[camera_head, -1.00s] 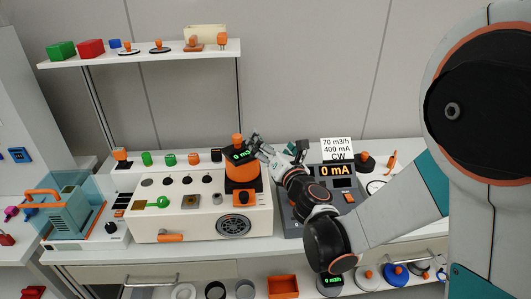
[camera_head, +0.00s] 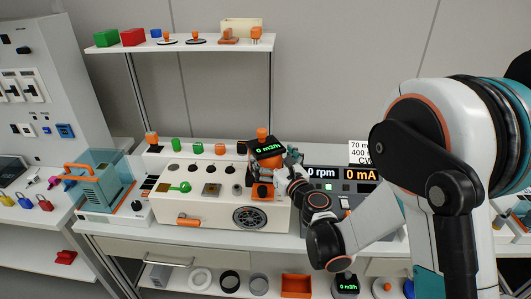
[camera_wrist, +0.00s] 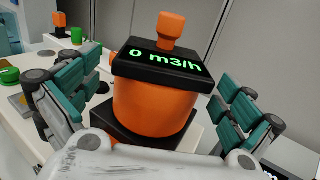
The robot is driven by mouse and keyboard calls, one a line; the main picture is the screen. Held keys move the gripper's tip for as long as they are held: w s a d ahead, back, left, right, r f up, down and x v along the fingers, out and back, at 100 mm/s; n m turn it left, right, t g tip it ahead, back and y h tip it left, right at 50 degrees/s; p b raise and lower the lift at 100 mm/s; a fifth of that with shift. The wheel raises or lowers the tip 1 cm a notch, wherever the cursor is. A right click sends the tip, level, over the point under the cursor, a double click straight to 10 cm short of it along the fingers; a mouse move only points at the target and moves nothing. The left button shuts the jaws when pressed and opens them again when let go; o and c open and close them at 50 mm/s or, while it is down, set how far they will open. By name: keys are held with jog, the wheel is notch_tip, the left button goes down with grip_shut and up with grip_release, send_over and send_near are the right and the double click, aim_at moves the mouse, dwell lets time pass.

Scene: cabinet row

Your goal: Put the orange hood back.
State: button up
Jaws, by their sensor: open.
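The orange hood (camera_head: 265,148) is a round orange body with a black display block reading 0 m3/h and an orange knob on top. It stands on the right part of the white bench unit (camera_head: 215,212). My gripper (camera_head: 280,168) is open at the hood's front right side. In the wrist view my gripper (camera_wrist: 155,75) has one teal finger on each side of the hood, with visible gaps. The hood's lower front is hidden by my wrist.
The meter unit (camera_head: 342,185) with 0 rpm and 0 mA displays stands right of the hood. A teal case (camera_head: 100,178) with an orange handle is at left. A shelf (camera_head: 185,44) with small objects is above. Orange and green knobs line the ledge behind.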

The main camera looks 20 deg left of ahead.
aim_at(265, 144)
jog(key=shift+b+x, duration=0.95)
jog(key=shift+x, duration=1.8)
jog(key=shift+w+d+r, duration=0.1)
jog(key=shift+w+d, duration=0.05)
jog(key=shift+c, duration=0.2)
jog(key=c, duration=1.2)
jog(key=shift+c, duration=0.2)
jog(key=shift+r, duration=0.1)
notch_tip(265, 144, up, 20)
jog(key=p, duration=0.7)
jog(key=w+d+f+m+t+h, duration=0.2)
jog(key=d+f+h, duration=0.1)
jog(key=d, duration=0.7)
jog(key=w+d+f+m+t+h, duration=0.2)
jog(key=w+d+f+h, duration=0.1)
jog(key=d, duration=0.8)
jog(key=s+d+f+m+h, duration=0.1)
jog(key=d+h, duration=0.1)
jog(key=d, duration=0.5)
jog(key=s+d+f+m+h, duration=0.1)
jog(key=d+f+m+h, duration=0.1)
jog(key=d, duration=0.6)
jog(key=s+d+f+m+t+h, duration=0.1)
jog(key=d+f+h, duration=0.1)
jog(key=d, duration=0.6)
jog(key=shift+s+m+h, duration=0.3)
jog(key=shift+m, duration=0.1)
